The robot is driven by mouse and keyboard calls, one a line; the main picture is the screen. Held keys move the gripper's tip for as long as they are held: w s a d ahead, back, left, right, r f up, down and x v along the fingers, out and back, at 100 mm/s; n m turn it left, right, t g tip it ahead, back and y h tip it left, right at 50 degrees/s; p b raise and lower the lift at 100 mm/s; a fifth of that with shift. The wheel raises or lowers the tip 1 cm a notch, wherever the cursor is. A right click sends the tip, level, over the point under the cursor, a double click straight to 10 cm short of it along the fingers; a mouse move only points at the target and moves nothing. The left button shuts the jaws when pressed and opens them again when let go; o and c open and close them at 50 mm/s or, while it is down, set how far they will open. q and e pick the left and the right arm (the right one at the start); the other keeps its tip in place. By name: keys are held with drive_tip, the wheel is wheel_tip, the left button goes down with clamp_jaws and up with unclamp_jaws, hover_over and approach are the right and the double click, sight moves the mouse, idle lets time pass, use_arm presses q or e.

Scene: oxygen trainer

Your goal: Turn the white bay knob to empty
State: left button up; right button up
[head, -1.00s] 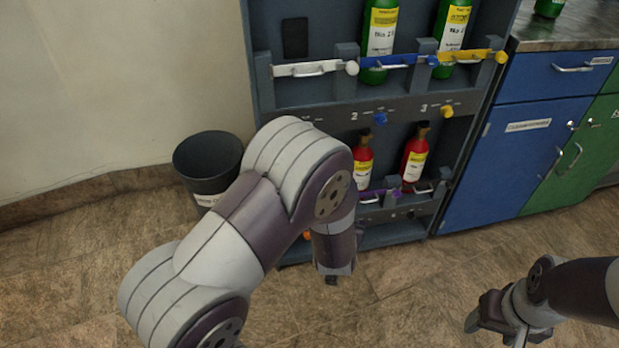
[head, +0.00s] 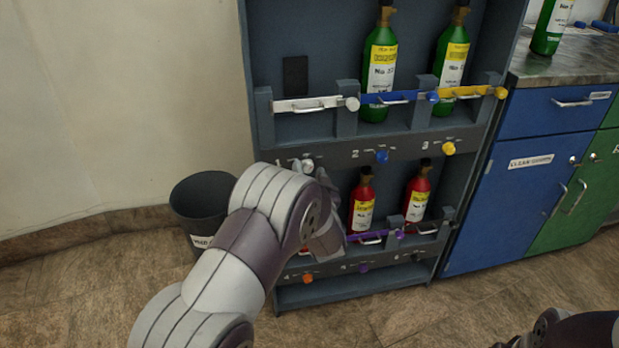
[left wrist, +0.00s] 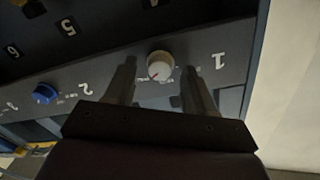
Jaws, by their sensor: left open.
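In the head view the white knob (head: 308,166) is on the grey panel, just above my left arm. My left gripper (left wrist: 156,80) is open, with one finger on each side of the knob in that picture. I cannot tell whether the fingers touch it. In the head view my left gripper (head: 325,190) is mostly hidden by its own arm. At the lower right only part of my right arm shows; its fingertips are out of view.
A blue knob (head: 382,157) and a yellow knob (head: 448,148) sit along the same panel. Green bottles (head: 378,70) stand above and red bottles (head: 362,205) below. A dark bin (head: 200,205) stands left of the rack, blue cabinets (head: 520,170) right.

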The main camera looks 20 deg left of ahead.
use_arm(q)
drive_tip(key=shift+w, duration=0.1)
clamp_jaws()
